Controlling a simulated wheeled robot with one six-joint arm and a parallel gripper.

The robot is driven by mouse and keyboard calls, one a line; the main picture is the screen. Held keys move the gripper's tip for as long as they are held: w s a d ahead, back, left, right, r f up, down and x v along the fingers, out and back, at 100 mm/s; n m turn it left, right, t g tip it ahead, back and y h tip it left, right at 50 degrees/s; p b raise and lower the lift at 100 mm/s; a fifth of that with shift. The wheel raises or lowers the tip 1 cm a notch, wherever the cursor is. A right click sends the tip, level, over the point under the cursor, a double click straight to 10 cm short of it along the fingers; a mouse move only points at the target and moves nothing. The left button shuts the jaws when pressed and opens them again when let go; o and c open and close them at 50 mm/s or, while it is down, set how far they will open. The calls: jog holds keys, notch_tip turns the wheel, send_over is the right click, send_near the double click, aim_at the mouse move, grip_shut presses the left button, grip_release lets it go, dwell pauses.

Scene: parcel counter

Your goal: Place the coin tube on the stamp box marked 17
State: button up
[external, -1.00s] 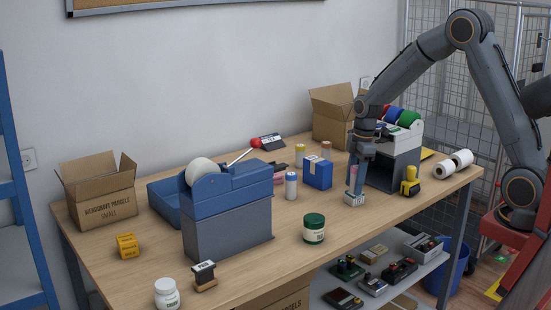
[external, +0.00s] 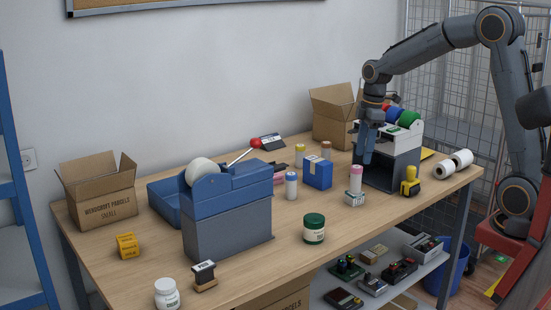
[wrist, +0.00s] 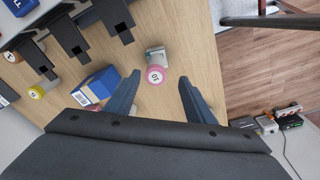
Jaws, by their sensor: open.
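A coin tube with a pink top (external: 356,175) stands upright on a small white box (external: 354,199) on the counter. I take this for the stamp box, but its number is too small to read. In the wrist view the tube's pink end (wrist: 157,75) shows a number that looks like 10, with part of the box (wrist: 155,54) behind it. My gripper (external: 367,161) is open and empty, above and slightly right of the tube, apart from it. In the wrist view my fingers (wrist: 158,88) are spread on either side of the tube's end.
A grey stand (external: 400,168) with coloured rolls is close behind my gripper. A blue box (external: 318,174), a tube with a blue top (external: 291,186), a green-lidded jar (external: 314,229) and a yellow item (external: 410,182) stand nearby.

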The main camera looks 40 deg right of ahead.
jog(key=s+d+f+m, duration=0.2)
jog(key=s+f+m, duration=0.4)
jog(key=s, duration=0.4)
jog(key=s+d+f+m+h, duration=0.1)
jog(key=s+f+m, duration=0.4)
jog(key=s, duration=0.5)
notch_tip(320, 180, down, 3)
jog(key=shift+s+d+r+m, duration=0.15)
jog(key=shift+s+d+m, duration=0.1)
jog(key=shift+d+m, duration=0.15)
